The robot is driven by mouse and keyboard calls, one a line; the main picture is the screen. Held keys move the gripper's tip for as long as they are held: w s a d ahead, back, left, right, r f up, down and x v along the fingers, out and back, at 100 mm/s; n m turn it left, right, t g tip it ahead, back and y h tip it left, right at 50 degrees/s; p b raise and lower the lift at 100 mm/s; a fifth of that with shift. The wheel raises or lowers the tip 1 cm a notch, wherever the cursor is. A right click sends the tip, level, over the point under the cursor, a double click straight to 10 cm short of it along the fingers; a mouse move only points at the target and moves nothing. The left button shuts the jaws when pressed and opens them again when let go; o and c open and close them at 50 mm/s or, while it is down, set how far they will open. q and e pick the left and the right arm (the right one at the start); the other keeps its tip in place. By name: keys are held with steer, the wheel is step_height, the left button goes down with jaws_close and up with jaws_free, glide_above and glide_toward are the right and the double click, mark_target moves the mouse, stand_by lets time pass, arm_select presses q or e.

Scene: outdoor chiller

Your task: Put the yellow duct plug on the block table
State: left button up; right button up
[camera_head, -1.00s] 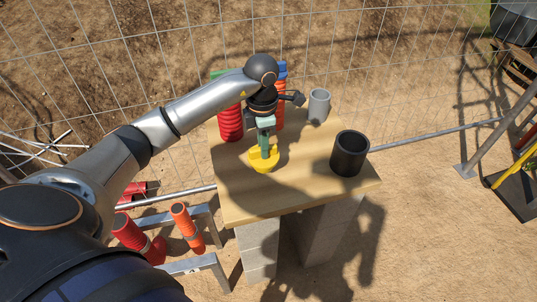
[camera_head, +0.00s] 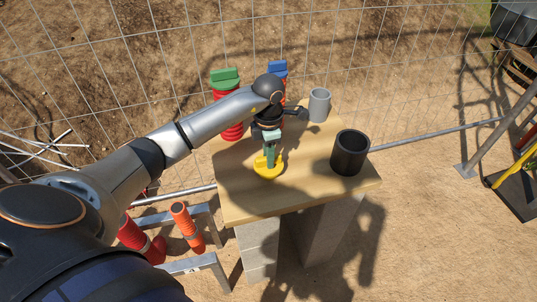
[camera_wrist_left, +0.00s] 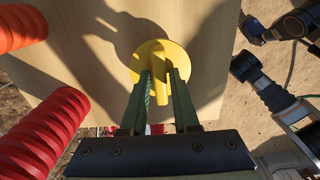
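The yellow duct plug (camera_head: 270,172) is a round disc with a raised bar handle. It is on or just above the bare wooden top of the block table (camera_head: 300,196), towards its left front part. My left gripper (camera_head: 269,160) points down over the plug and hides part of its handle. In the left wrist view, the fingers (camera_wrist_left: 161,75) stand on either side of the yellow handle (camera_wrist_left: 158,118), with a narrow gap showing, so they look slightly open around it. The plug (camera_wrist_left: 152,52) lies below the fingertips. My right gripper is not clearly seen.
Orange-red tubes (camera_head: 187,226) lie by a metal frame at left. A wire fence runs behind.

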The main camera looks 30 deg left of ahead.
arm_select(q)
steer(key=shift+o, duration=1.3)
